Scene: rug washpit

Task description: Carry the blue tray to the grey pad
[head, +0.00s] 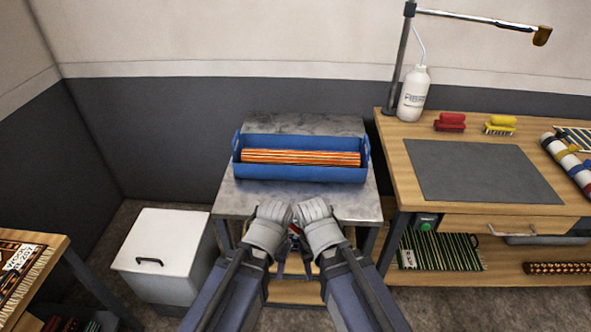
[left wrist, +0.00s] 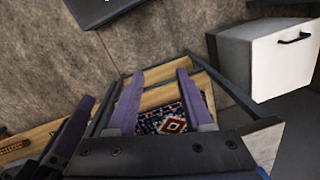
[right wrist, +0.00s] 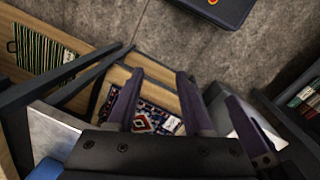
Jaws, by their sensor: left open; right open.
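The blue tray (head: 300,174) stands on a grey metal-topped table straight ahead in the head view. It holds a bundle of orange striped pieces and has a raised handle at each end. The grey pad (head: 480,171) lies flat and bare on the wooden bench to the right. My left gripper (head: 279,272) and right gripper (head: 306,272) are side by side at the near edge of that table, pointing down, apart from the tray. Both are open and empty; their purple fingers show in the left wrist view (left wrist: 158,108) and right wrist view (right wrist: 160,105).
The metal table top (head: 240,200) is clear in front of the tray. A white bottle (head: 413,94), red brush (head: 450,121) and yellow brush (head: 500,124) stand behind the pad. A rolled bundle (head: 566,162) lies at its right. A white lidded bin (head: 165,250) stands left on the floor.

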